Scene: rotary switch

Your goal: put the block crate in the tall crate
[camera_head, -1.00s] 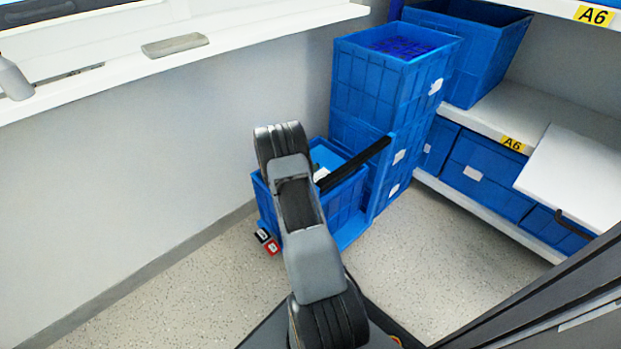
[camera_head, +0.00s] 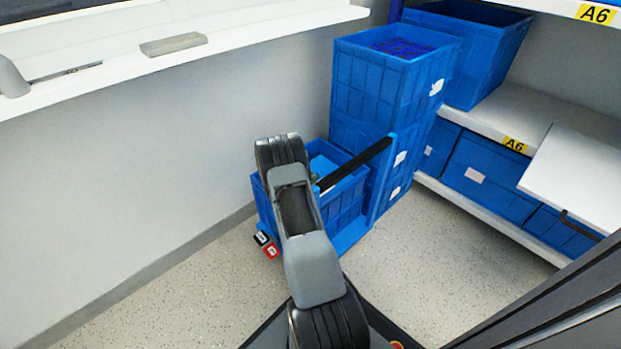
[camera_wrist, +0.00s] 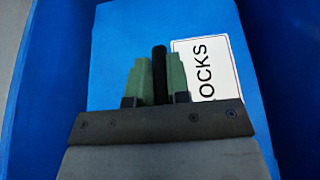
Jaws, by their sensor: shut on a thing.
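The block crate is a bright blue box (camera_wrist: 115,40) with a white label reading "OCKS" in the wrist view. In the head view, a light blue piece that looks like it (camera_head: 322,163) shows inside an open blue crate (camera_head: 345,208), apparently the tall crate. Darker blue walls (camera_wrist: 278,70) flank the block crate in the wrist view. My gripper (camera_wrist: 157,65) has its green fingers closed on a narrow black part in front of the block crate, apparently its handle. Whether the block crate touches the bottom is hidden.
A black bar (camera_head: 355,165) crosses above the open crate's right side. A stack of blue crates (camera_head: 385,95) stands behind it. A shelf with more blue crates (camera_head: 490,175) is at right. A wall and white ledge (camera_head: 230,42) are at left. The front floor is clear.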

